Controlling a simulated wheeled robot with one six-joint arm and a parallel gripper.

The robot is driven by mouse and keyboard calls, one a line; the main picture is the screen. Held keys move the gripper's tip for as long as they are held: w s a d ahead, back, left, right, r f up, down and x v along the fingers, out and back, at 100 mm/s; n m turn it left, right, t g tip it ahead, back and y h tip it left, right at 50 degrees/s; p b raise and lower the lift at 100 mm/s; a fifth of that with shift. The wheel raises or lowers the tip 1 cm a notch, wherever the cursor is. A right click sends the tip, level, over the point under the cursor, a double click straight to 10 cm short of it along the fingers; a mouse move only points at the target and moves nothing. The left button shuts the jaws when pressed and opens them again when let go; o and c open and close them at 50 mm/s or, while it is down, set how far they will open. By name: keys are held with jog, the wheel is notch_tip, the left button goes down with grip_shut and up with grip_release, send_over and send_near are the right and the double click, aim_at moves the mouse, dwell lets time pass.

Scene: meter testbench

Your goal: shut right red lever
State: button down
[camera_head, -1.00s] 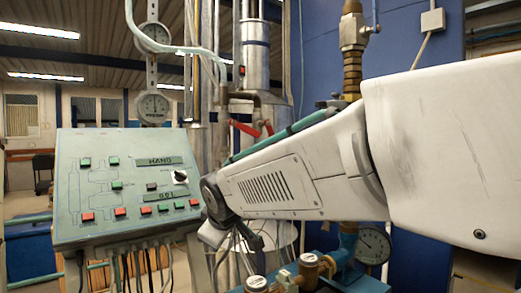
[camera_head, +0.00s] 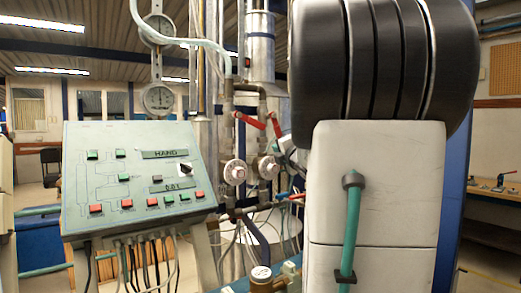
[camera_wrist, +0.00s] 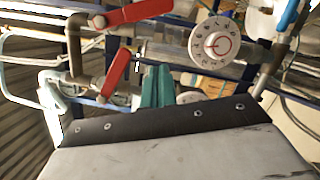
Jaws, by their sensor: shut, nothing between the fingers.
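The right red lever (camera_head: 276,125) is steeply tilted on its pipe in the head view. The left red lever (camera_head: 250,121) lies flatter and slopes down to the right. In the wrist view, one red lever (camera_wrist: 118,76) stands just left of my gripper (camera_wrist: 158,84), and another red lever (camera_wrist: 138,13) lies above it. I cannot tell for sure which is which there. My gripper's teal fingers are together and empty, close to the nearer lever; contact cannot be made out. In the head view my arm hides most of the gripper.
White round dials (camera_head: 235,172) sit below the levers; one dial (camera_wrist: 216,42) is right of my fingers in the wrist view. Pipes and hoses crowd the area. A control panel (camera_head: 130,170) stands at left.

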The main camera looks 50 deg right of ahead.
aim_at(277, 129)
jog(key=w+d+r, duration=0.2)
jog(key=w+d, duration=0.3)
jog(key=d, duration=0.2)
jog(key=shift+s+r, duration=0.1)
